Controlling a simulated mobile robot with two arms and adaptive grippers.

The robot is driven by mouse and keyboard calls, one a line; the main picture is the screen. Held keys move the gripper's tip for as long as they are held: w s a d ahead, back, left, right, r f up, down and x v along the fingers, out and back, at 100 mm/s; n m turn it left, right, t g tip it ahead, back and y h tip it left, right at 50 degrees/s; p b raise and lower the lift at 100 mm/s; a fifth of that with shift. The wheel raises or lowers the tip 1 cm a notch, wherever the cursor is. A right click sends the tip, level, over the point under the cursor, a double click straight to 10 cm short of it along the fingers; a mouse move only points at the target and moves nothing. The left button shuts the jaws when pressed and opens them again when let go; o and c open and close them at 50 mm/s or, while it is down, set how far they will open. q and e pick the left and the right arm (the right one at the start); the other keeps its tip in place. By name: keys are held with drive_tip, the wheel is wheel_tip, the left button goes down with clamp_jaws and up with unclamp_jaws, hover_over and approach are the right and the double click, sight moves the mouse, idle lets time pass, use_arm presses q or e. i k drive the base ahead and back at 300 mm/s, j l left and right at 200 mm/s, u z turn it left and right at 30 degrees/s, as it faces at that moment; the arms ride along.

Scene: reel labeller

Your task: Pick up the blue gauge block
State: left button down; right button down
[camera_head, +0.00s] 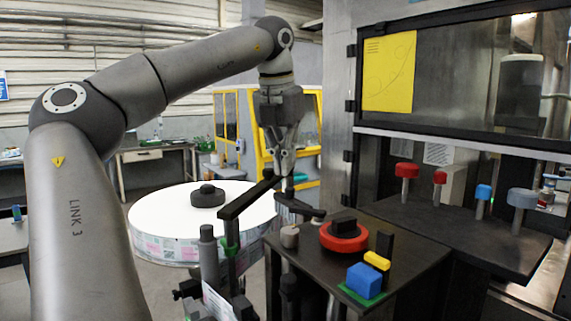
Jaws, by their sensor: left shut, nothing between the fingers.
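The blue gauge block (364,280) is a small blue cube on a green base (358,296) at the near side of the dark table. A yellow block (377,260) and a black upright block (385,244) stand close behind it. My left gripper (285,172) points down, above and to the left of the dark table, well apart from the blue block. It is shut and empty. My right gripper does not show.
A red ring with a black top (344,236) lies on the dark table (420,250) behind the blocks. A black bracket (248,197) stands under my left gripper. A large white reel (160,212) is at left. A cabinet with several coloured knobs (407,170) stands at right.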

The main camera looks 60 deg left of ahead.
sight(362, 280)
drive_tip(key=k, duration=1.5)
